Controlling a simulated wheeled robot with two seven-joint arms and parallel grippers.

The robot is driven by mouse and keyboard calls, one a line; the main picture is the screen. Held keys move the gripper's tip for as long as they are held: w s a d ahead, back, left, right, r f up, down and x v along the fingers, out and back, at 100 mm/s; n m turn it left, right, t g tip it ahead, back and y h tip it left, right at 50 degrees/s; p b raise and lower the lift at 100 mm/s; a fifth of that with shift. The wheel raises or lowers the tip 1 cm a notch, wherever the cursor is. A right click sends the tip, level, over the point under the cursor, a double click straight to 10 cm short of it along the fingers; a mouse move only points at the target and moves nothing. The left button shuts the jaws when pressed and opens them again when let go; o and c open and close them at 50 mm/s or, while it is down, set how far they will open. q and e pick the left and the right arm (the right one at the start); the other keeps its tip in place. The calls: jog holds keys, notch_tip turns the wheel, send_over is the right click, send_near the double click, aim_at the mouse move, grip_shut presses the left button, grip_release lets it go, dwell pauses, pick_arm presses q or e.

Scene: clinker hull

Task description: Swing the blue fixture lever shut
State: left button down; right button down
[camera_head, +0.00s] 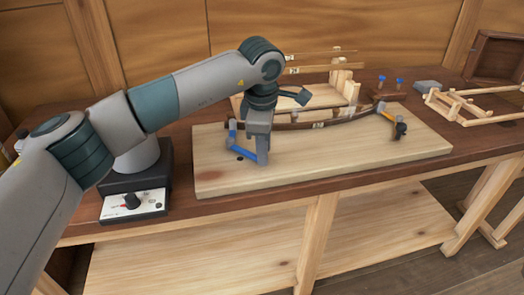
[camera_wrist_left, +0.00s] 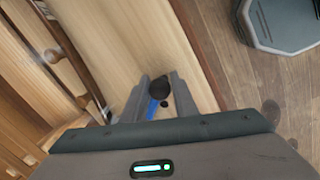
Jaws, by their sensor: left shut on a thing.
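The blue fixture lever (camera_head: 243,151) is at the left end of the pale wooden board, low and slanting across it. My left gripper (camera_head: 263,155) points down at the lever's right end. In the left wrist view the gripper (camera_wrist_left: 161,92) has its two fingers on either side of a black knob (camera_wrist_left: 158,85), with the blue lever (camera_wrist_left: 153,109) running back from it. The gripper is shut on the lever at this knob. The gripper hides part of the fixture in the head view. My right gripper is in neither view.
A curved dark plank (camera_head: 345,119) with a label lies along the board (camera_head: 320,160). A wooden rack (camera_head: 352,88) stands behind. A control box (camera_head: 135,203) sits left of the board.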

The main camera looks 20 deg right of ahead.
pick_arm(q)
jog(key=shift+w+r, duration=0.1)
jog(key=shift+r, duration=0.05)
jog(key=c, duration=1.6)
grip_release()
jog(key=shift+o, duration=0.8)
jog(key=shift+d, duration=0.1)
jog(key=shift+r, duration=0.45)
jog(key=s+a+r+b, duration=0.1)
jog(key=s+r, duration=0.2)
jog(key=r, duration=1.3)
jog(key=shift+a, duration=0.25)
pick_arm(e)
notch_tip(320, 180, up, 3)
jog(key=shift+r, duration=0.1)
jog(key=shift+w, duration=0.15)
